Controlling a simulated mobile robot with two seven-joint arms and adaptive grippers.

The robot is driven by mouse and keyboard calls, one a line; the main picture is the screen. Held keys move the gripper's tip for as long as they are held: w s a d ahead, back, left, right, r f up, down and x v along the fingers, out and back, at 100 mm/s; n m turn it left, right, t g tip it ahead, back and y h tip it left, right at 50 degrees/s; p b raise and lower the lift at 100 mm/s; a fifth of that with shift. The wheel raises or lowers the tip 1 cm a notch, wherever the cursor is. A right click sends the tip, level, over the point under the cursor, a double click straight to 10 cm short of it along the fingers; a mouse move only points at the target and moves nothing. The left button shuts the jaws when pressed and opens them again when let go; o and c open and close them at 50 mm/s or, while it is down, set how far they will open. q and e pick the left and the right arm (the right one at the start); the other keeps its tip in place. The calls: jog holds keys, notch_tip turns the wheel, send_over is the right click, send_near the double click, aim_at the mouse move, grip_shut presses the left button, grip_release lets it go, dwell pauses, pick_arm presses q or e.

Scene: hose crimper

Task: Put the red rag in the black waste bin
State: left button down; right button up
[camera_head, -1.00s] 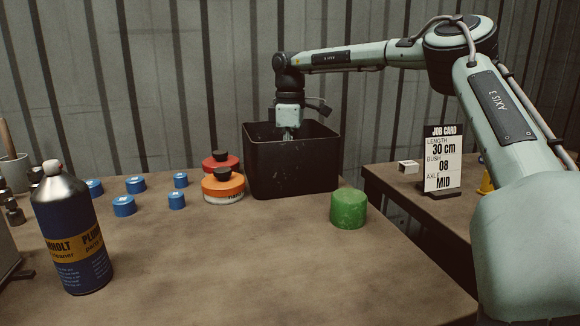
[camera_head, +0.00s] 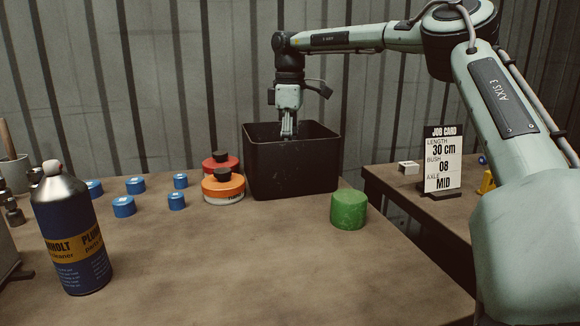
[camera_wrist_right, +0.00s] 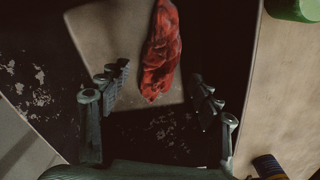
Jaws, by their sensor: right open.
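The black waste bin (camera_head: 292,170) stands upright at the back of the table in the head view. Its dark wall also shows in the right wrist view (camera_wrist_right: 40,85). The red rag (camera_wrist_right: 162,55) shows in the right wrist view, crumpled and lying down inside the bin. In the head view the bin's front wall hides it. My right gripper (camera_head: 289,134) points straight down over the bin's opening, its fingertips about at rim height. In the wrist view its fingers (camera_wrist_right: 160,95) are spread apart and empty, with the rag apart from them below. My left gripper is not in view.
A green cylinder (camera_head: 348,210) stands right of the bin. Orange (camera_head: 223,187) and red (camera_head: 220,161) tins stand close on its left, with several blue caps (camera_head: 124,206) beyond. A dark blue bottle (camera_head: 72,235) is at front left. The table's front middle is clear.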

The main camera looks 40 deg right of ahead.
notch_tip(320, 180, up, 8)
jog(key=shift+s, duration=0.1)
dwell(0.4)
